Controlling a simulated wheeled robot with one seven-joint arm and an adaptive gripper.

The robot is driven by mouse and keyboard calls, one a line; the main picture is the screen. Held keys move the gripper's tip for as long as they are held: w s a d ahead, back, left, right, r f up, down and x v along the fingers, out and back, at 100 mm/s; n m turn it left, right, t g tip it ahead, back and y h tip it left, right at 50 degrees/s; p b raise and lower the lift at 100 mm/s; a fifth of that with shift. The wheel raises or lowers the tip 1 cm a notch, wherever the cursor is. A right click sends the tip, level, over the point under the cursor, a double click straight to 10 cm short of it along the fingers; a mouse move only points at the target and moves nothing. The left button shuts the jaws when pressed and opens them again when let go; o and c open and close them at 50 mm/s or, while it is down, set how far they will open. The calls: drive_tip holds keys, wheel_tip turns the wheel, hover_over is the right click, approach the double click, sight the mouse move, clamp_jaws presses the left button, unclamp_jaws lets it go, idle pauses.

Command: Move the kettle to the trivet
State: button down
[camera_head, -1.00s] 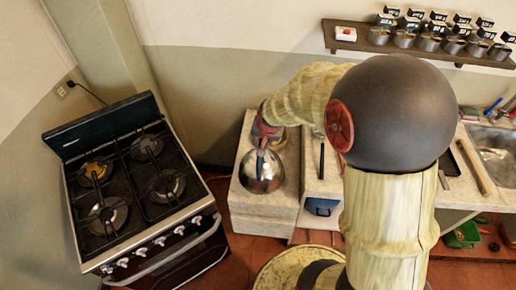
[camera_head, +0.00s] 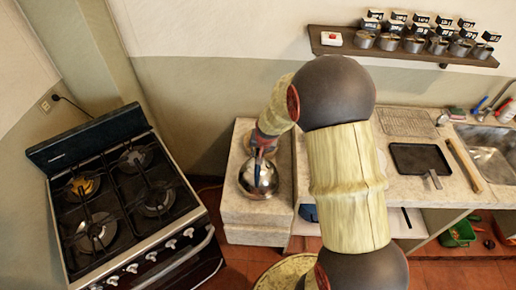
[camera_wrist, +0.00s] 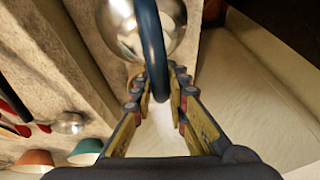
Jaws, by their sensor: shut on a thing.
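The kettle (camera_head: 259,179) is shiny silver and round, over the pale counter section beside the stove. Its dark blue handle (camera_wrist: 151,45) arches toward my gripper in the wrist view. My gripper (camera_wrist: 160,87) is shut on the handle. In the head view my gripper (camera_head: 263,150) is small and partly hidden behind my wrist, just above the kettle. I cannot tell whether the kettle's base touches the counter. I cannot clearly pick out the trivet; my arm covers part of the counter.
A black stove (camera_head: 125,205) stands left, separated from the counter by a narrow gap. A wall shelf (camera_head: 400,49) holds several metal pots and small boxes. A wire rack (camera_head: 408,122), dark tray (camera_head: 420,158) and sink (camera_head: 492,155) are right. Orange (camera_wrist: 36,158) and teal (camera_wrist: 86,150) bowls show in the wrist view.

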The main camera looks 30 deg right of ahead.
drive_tip(key=shift+w+f, duration=0.1)
drive_tip(key=shift+w, duration=0.05)
drive_tip(key=shift+f, duration=0.15)
drive_tip(key=c, duration=2.2)
unclamp_jaws()
drive_tip(key=shift+f, duration=0.15)
drive_tip(key=o, duration=0.5)
drive_tip(key=shift+c, duration=0.2)
